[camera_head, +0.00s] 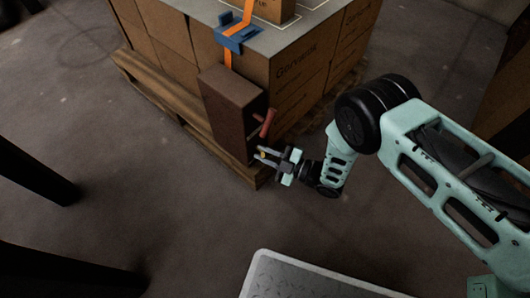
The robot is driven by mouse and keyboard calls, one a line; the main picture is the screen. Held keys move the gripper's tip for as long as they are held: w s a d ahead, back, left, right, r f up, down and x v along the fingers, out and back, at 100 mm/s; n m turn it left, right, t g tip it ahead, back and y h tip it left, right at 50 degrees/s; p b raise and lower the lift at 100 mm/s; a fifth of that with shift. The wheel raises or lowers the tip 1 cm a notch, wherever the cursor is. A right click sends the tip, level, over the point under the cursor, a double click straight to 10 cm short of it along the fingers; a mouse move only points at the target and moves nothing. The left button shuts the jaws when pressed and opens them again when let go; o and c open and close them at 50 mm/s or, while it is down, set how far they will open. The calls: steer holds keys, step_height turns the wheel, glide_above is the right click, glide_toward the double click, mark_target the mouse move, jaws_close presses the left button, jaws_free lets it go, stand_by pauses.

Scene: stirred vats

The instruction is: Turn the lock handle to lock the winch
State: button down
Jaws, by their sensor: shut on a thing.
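The winch (230,108) is a brown box on the side of a carton stack, below an orange strap. A red handle (267,123) sticks out from its right side. My gripper (262,155) is at the lower right of the winch, just below the red handle and apart from it. Its fingers are shut on a small yellowish part at the winch's side, which looks like the lock handle. The fingers hide most of this part, so its angle cannot be told.
The cartons (290,85) stand on a wooden pallet (190,130). A blue bracket (238,38) holds the orange strap (244,20) at the top edge. Dark posts (35,165) stand at the left. The concrete floor (150,210) in front of the pallet is clear.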

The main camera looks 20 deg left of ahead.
steer(key=shift+w+d+f, duration=0.1)
steer(key=shift+w+f, duration=0.05)
steer(key=c, duration=1.4)
jaws_free()
steer(key=d+p, duration=0.2)
steer(key=d, duration=0.3)
steer(key=s+d+p, duration=0.1)
steer(key=d+p, duration=0.1)
steer(key=d, duration=0.4)
steer(key=s+d+p, duration=0.1)
steer(key=d+p, duration=0.1)
steer(key=d, duration=0.4)
steer(key=shift+s+d, duration=0.1)
